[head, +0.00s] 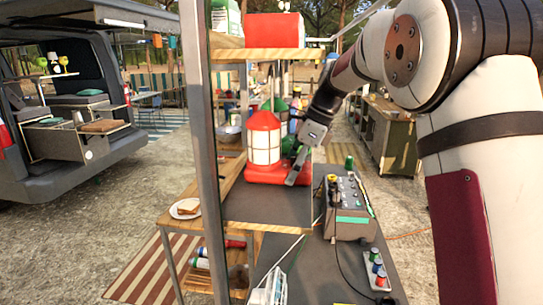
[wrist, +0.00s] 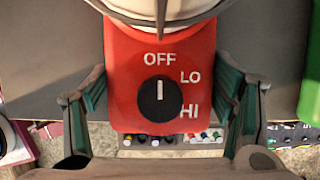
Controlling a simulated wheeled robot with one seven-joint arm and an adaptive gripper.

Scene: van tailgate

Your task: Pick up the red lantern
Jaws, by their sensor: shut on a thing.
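The red lantern (head: 265,145) has a red cap and a pale, caged light body. It stands upright, and its base appears to rest on the dark shelf surface (head: 270,208). My gripper (head: 297,170) reaches it from the right in the head view. In the wrist view my gripper (wrist: 161,95) has a finger on each side of the lantern's red base (wrist: 130,95), shut on it. A black dial on that base points to OFF, with LO and HI beside it. The lantern's top is out of the wrist view.
A metal post (head: 200,130) stands just left of the lantern. A red box (head: 274,30) sits on a wooden shelf above it. A plate with bread (head: 187,208) is lower left. A control box with knobs (head: 347,210) is to the right. A green object (wrist: 311,85) is at the wrist view's right edge.

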